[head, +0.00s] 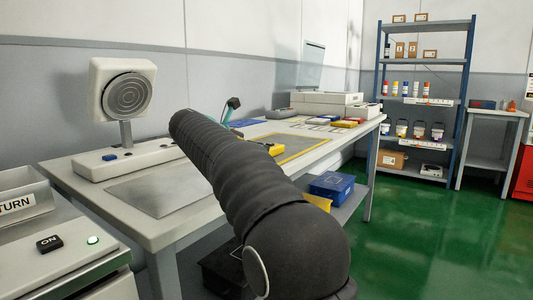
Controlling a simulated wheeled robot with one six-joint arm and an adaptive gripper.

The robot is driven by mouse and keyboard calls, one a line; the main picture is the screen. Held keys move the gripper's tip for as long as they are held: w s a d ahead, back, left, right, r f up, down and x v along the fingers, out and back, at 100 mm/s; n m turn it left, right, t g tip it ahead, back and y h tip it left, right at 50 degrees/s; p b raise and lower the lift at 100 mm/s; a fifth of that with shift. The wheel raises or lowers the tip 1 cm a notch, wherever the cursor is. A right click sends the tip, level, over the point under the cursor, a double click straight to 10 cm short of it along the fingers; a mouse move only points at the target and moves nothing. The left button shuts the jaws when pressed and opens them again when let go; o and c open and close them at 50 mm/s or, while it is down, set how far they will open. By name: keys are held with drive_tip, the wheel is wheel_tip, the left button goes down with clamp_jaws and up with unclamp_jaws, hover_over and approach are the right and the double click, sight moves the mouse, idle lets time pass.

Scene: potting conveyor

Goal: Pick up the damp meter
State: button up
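Another yellow item (344,123) lies farther back on the bench. I cannot tell for sure which of the two is the damp meter. My arm crosses the middle of the view, from the lower right up to the left over the bench.
A white stand with a round grey disc (127,97) is on the bench at left, beside a grey plate (158,188). A teal-handled tool (229,110) stands behind my arm. A blue box (332,186) sits on the lower shelf. Green floor (420,240) is clear at right.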

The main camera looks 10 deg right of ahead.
drive_tip(key=shift+x, duration=1.5)
drive_tip(key=shift+w+r+x, duration=0.1)
drive_tip(key=shift+r+x, duration=0.05)
drive_tip(key=shift+x, duration=0.7)
drive_tip(key=shift+w+r+x, duration=0.1)
drive_tip(key=shift+r+x, duration=0.05)
drive_tip(key=shift+x, duration=0.7)
drive_tip(key=shift+w+r+x, duration=0.1)
drive_tip(key=shift+r+x, duration=0.05)
drive_tip(key=shift+x, duration=0.65)
drive_tip(key=c, duration=1.3)
